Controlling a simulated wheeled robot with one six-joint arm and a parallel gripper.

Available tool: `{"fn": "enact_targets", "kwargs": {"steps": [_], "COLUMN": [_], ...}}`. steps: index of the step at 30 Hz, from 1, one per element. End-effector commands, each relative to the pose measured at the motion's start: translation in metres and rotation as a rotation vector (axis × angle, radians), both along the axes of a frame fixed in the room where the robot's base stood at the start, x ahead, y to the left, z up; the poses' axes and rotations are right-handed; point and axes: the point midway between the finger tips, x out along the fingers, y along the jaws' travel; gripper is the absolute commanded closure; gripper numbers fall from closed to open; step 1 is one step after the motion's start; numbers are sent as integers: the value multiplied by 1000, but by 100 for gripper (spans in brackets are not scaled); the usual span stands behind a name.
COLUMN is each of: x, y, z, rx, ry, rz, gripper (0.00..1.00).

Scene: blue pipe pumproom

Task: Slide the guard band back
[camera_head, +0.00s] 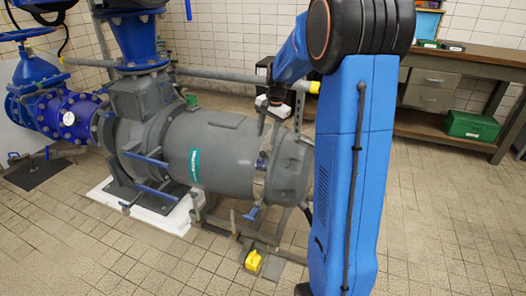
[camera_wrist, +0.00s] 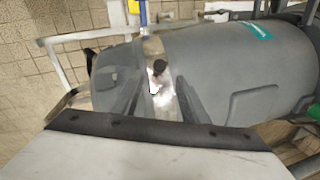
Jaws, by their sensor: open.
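The guard band (camera_head: 259,187) is a narrow pale strip around the grey pump body near its right end. In the wrist view the band (camera_wrist: 153,46) runs down the middle of the picture, with a dark knob (camera_wrist: 160,67) on it and a bright glare below the knob. My gripper (camera_head: 274,108) is above the band in the head view. In the wrist view my gripper (camera_wrist: 158,80) is open, with one dark finger on each side of the band and knob. Nothing is between the fingers that I can see held. Whether they touch the body is unclear.
The grey pump body (camera_head: 225,150) carries a teal label and stands on a frame, with blue pipes at left. A yellow item (camera_head: 253,261) lies on the floor below. A workbench (camera_head: 455,80) and green box (camera_head: 472,126) stand at right. The right floor is clear.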

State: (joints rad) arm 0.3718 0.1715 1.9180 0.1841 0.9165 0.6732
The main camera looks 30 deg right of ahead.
Motion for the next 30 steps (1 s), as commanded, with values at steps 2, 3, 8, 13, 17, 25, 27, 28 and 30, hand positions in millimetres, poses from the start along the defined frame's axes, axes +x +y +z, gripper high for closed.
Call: {"fn": "enact_targets", "kwargs": {"steps": [2, 3, 8, 13, 17, 25, 27, 28, 30], "x": [2, 4, 9, 13, 15, 17, 17, 17, 17], "y": [2, 2, 5, 6, 7, 7, 7, 7, 7], "z": [-15, -22, -49, -71, -82, -87, -87, -87, -87], "rx": [1, 2, 1, 1, 1, 0, 0, 0, 0], "ry": [3, 3, 3, 0, 0, -1, -1, -1, -1], "rz": [0, 1, 0, 0, 0, 0, 0, 0, 0], "gripper": [59, 59, 59, 59, 59, 59, 59, 59, 68]}}
